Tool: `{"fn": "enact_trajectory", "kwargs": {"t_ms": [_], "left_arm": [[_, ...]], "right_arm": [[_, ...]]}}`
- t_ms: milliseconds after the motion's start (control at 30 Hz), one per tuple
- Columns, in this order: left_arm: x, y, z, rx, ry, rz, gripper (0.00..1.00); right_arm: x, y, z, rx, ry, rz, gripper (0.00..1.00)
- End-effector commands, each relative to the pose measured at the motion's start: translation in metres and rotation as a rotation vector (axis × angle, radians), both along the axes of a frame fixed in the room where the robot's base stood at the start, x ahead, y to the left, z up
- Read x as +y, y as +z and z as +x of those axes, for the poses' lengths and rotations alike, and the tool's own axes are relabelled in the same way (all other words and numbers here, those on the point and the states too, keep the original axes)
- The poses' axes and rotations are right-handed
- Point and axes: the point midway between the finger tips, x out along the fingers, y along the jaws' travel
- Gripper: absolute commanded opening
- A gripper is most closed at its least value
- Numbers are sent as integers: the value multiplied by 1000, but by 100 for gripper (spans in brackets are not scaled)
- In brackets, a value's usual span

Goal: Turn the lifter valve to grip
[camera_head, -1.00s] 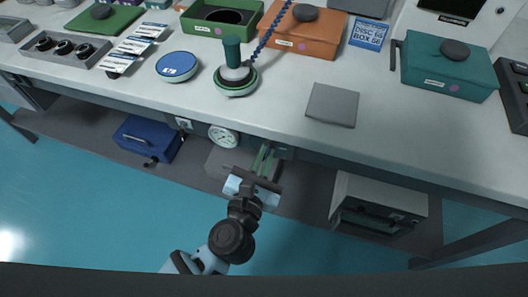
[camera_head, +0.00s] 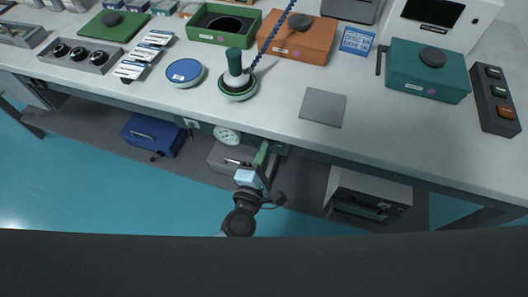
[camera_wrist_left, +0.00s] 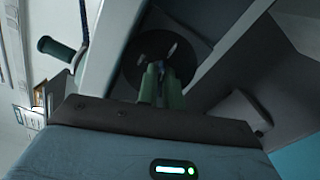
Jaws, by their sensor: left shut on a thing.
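The lifter (camera_head: 236,76), with a green grip and a coiled blue hose, stands upright on the table. Below the table's front edge, beside a round white gauge (camera_head: 227,135), is the lifter valve with a green part (camera_head: 262,153). My left gripper (camera_head: 265,162) reaches up to it from below and is shut on the valve's handle. In the left wrist view the narrow jaws (camera_wrist_left: 161,82) meet in front of a dark round disc (camera_wrist_left: 150,58) with a pale mark. The jaws mostly hide the handle, so its exact setting cannot be read. My right gripper is not in view.
The table edge (camera_head: 300,140) runs just above my left gripper. A blue case (camera_head: 152,134) lies on the lower shelf to the left, and a grey cabinet (camera_head: 368,196) stands to the right. A grey square plate (camera_head: 323,107) lies on the table above.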

Motion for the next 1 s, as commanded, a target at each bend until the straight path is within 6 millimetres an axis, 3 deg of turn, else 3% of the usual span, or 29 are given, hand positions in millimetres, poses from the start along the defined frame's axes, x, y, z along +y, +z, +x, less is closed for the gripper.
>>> {"fn": "enact_trajectory", "kwargs": {"t_ms": [400,1000], "left_arm": [[-1,-1,0,-82,-1,253,0],[-1,-2,-1,-105,0,326,0]], "right_arm": [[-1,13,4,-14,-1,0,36],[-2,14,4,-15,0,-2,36]]}}
